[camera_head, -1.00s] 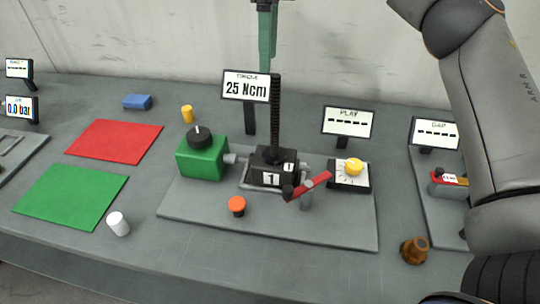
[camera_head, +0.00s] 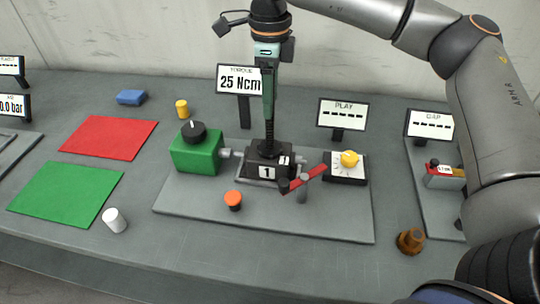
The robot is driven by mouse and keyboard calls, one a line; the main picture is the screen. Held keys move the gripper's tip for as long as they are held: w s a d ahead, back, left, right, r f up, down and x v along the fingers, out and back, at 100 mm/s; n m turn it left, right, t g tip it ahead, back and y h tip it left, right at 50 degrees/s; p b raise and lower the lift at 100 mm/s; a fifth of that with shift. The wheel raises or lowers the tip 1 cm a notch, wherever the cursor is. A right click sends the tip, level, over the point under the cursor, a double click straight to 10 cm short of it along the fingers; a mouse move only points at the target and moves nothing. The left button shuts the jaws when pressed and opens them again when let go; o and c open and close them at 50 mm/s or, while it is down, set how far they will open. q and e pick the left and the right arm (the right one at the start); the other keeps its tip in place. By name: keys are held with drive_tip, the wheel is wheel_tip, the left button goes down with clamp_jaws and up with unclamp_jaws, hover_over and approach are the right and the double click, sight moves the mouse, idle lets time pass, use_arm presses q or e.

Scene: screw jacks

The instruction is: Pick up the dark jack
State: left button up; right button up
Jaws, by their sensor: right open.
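The dark jack (camera_head: 267,162) stands upright on the middle of the grey base plate. It is a black block with a white label "1" and a dark threaded spindle rising from it. My right gripper (camera_head: 268,117) comes down from above, pointing straight down, in green with its fingers seen edge-on. It is open, with its tips over the spindle. The upper spindle is hidden by the gripper; whether the fingers touch it cannot be told. My left gripper is not in view.
Displays (camera_head: 238,79) stand behind. Green (camera_head: 66,194) and red (camera_head: 109,138) mats lie clear at left.

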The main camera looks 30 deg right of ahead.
drive_tip(key=shift+f, duration=0.25)
clamp_jaws()
idle(0.3)
idle(0.8)
drive_tip(key=shift+w+r, duration=0.2)
drive_tip(key=shift+r, duration=0.15)
